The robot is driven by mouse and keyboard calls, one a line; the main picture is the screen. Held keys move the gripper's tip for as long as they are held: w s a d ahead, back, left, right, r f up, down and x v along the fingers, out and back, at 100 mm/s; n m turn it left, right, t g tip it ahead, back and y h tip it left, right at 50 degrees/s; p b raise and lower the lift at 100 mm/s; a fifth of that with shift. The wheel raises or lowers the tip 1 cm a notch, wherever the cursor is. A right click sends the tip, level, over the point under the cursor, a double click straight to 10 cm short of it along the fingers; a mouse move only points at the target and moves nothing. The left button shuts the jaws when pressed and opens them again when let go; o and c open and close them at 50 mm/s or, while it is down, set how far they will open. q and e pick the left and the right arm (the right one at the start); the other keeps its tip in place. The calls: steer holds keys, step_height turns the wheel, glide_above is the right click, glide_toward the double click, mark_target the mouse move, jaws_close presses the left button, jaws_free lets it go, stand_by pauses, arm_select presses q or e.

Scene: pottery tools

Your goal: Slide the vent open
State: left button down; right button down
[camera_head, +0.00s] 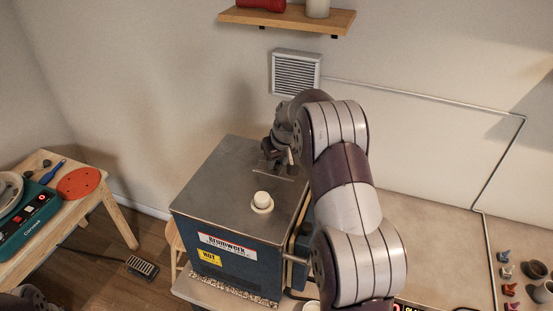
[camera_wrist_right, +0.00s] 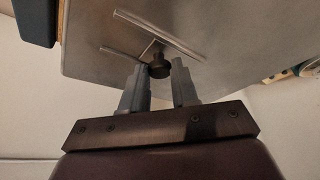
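The kiln (camera_head: 240,250) is a blue box with a grey metal top. Near the back of its top is the vent, with thin rails (camera_wrist_right: 160,36) and a small dark knob (camera_wrist_right: 159,68). My right gripper (camera_head: 277,160) reaches down over the vent from the back right. In the wrist view its two grey fingers (camera_wrist_right: 159,84) are apart, one on each side of the knob, with gaps visible. In the head view the gripper largely hides the knob. A dark part of my left arm shows in the bottom left corner; its fingers are not visible.
A white plug (camera_head: 262,201) stands on the kiln top, in front of the vent. A louvred wall grille (camera_head: 296,73) and a wooden shelf (camera_head: 288,19) are behind.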

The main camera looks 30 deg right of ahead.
steer(key=shift+s+d, duration=0.1)
steer(key=shift+d, duration=0.05)
steer(key=s+d+b, duration=0.2)
steer(key=s, duration=0.1)
steer(key=shift+d+f, duration=0.1)
steer(key=shift+d, duration=0.1)
steer(key=shift+s+d+b, duration=0.1)
steer(key=shift+d+b, duration=0.05)
steer(key=shift+b, duration=0.15)
steer(key=c, duration=0.9)
jaws_free()
steer(key=shift+o, duration=0.3)
steer(key=shift+s+d, duration=0.1)
steer(key=shift+s, duration=0.05)
